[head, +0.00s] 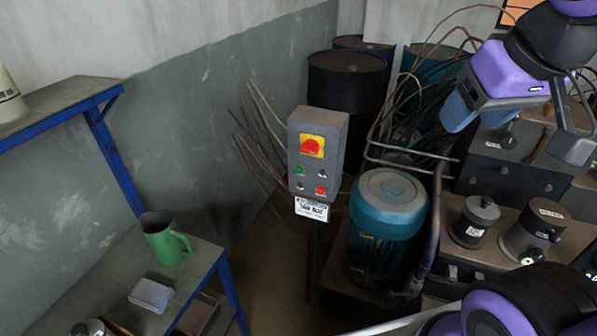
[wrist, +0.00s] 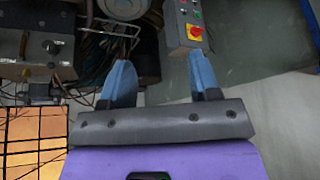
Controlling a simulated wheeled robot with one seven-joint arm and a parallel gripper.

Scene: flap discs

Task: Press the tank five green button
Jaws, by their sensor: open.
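A grey control box (head: 302,130) stands on a post in the middle of the head view. It has a red switch on a yellow plate (head: 312,147), a green button (head: 299,170) at left below it, and a red button (head: 321,190) lower right. A white label (head: 312,209) hangs under it; its small print is hard to read. My gripper (head: 513,135) is open and empty at the upper right, apart from the box. In the wrist view, the control box (wrist: 171,30) appears upside down at the top, beyond the right finger, with the green button (wrist: 197,14).
A teal motor (head: 388,205) stands right of the box, near a metal pipe and cables. Dark drums (head: 345,85) stand behind. A blue-framed bench (head: 205,262) with a green jug (head: 165,240) is at left. Machinery (head: 500,165) lies below my gripper. Floor shows between bench and box.

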